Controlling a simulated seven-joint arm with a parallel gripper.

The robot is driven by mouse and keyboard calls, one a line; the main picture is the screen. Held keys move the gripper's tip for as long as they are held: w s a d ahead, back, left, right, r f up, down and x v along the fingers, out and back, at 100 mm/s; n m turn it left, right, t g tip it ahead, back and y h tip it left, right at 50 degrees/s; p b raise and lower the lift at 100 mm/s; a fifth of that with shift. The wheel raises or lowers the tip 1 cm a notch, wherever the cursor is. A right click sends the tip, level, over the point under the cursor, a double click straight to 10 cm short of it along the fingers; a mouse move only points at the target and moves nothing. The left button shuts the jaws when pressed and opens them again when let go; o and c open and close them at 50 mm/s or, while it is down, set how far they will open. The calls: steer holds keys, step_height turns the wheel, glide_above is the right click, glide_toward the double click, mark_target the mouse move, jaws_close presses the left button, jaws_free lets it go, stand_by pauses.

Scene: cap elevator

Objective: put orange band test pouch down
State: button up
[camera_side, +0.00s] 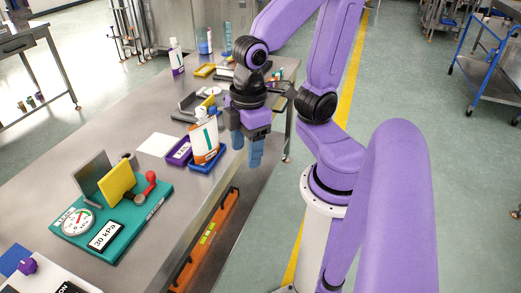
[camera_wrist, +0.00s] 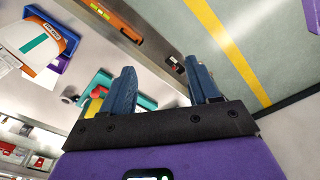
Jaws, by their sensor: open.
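The orange band test pouch (camera_side: 206,140) is white with an orange band and a green stripe. It stands upright in a blue tray (camera_side: 211,166) near the table's right edge. In the wrist view the pouch (camera_wrist: 42,44) shows at the upper left, outside the jaws. My gripper (camera_side: 247,150) points down just to the right of the pouch, near the table edge. Its blue fingers are apart with nothing between them, as the wrist view also shows (camera_wrist: 163,85). The pouch's lower end is partly hidden by the tray wall.
A purple tray (camera_side: 180,152) sits left of the blue one. A teal base (camera_side: 130,220) with a gauge and yellow plate stands nearer the front. An orange level (camera_side: 208,240) is below the table edge.

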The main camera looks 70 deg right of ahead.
steer(key=shift+s+f+n, duration=0.1)
steer(key=shift+s+n, duration=0.8)
steer(key=shift+s, duration=0.75)
